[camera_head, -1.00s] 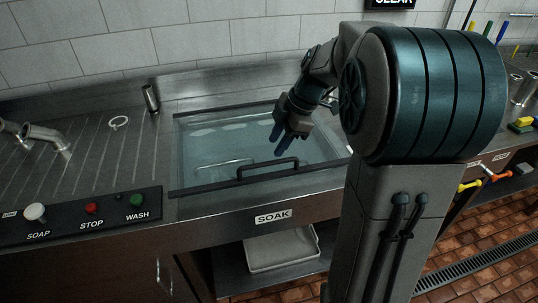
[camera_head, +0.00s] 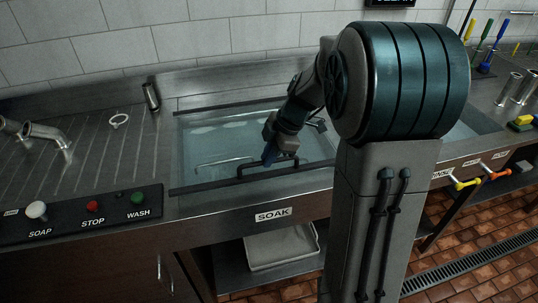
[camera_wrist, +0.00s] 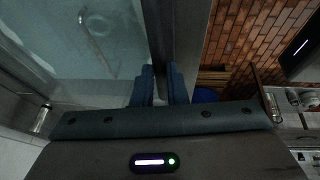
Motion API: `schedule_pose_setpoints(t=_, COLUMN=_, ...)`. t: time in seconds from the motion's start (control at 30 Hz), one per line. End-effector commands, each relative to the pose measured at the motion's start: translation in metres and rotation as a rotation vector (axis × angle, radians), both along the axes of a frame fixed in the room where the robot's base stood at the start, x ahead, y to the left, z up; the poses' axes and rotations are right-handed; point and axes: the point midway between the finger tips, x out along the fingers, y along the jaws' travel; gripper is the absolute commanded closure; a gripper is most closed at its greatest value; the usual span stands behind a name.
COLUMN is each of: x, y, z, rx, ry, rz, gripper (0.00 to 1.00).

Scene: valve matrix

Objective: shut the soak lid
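The soak basin's clear lid (camera_head: 212,142) lies in a dark frame behind the SOAK label (camera_head: 273,214). It looks flat in the head view; my arm hides its right part.
A control panel (camera_head: 118,208) with SOAP, STOP and WASH buttons is at left, below a faucet (camera_head: 48,135). A white tray (camera_head: 282,247) sits on the shelf below. Yellow and orange taps (camera_head: 462,183) and another basin (camera_head: 458,132) are at right.

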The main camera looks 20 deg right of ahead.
Motion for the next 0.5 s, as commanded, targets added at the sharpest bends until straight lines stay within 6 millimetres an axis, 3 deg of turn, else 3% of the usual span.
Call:
schedule_pose_setpoints(t=0.17, x=-0.001, y=0.0, z=-0.005, rx=0.0, ry=0.001, rz=-0.001, gripper=1.0)
schedule_pose_setpoints(t=0.5, x=-0.006, y=-0.001, z=-0.038, rx=0.0, ry=0.002, rz=-0.001, gripper=1.0)
